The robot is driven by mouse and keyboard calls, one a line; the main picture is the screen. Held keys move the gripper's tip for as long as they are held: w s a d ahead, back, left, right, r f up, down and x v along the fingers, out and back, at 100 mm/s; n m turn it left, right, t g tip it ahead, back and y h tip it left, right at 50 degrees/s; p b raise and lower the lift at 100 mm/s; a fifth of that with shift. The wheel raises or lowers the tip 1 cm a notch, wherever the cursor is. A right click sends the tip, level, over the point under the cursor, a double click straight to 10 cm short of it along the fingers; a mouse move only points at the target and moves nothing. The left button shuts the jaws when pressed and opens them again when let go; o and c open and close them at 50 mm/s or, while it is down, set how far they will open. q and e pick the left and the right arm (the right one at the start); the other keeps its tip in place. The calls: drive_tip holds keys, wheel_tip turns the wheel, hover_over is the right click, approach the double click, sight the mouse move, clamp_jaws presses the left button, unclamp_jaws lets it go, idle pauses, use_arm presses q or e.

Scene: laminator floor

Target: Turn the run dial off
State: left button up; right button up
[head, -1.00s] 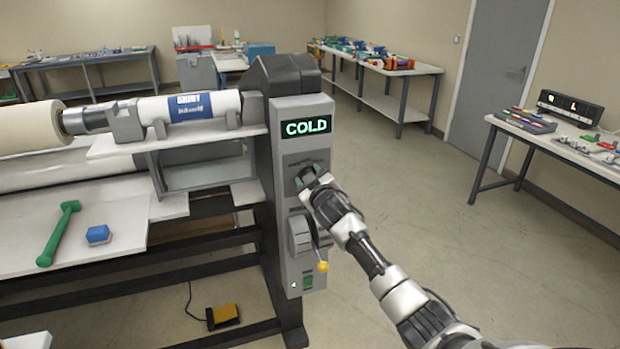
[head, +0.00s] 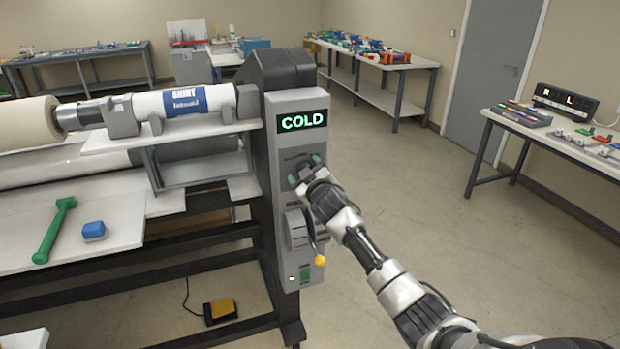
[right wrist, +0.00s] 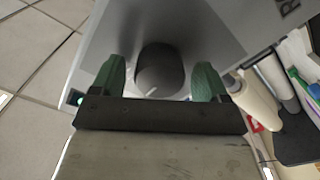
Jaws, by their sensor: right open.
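The run dial (right wrist: 160,68) is a dark round knob with a short white mark, on the grey control panel (head: 290,245) below the lit COLD display (head: 303,120). My right gripper (head: 304,170) is at the dial. In the right wrist view, its green-tipped fingers (right wrist: 159,78) stand open on either side of the knob, with a small gap at each side. In the head view the gripper mostly hides the dial, and its lettering cannot be read. My left gripper is not in view.
A green tool (head: 54,230) and a blue block (head: 94,231) lie on the machine's table. A yellow pedal (head: 221,310) is on the floor. Floor to the right is open.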

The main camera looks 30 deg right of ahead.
drive_tip(key=b+v, duration=0.2)
drive_tip(key=v, duration=0.8)
drive_tip(key=shift+s, duration=0.35)
drive_tip(key=shift+f, duration=0.1)
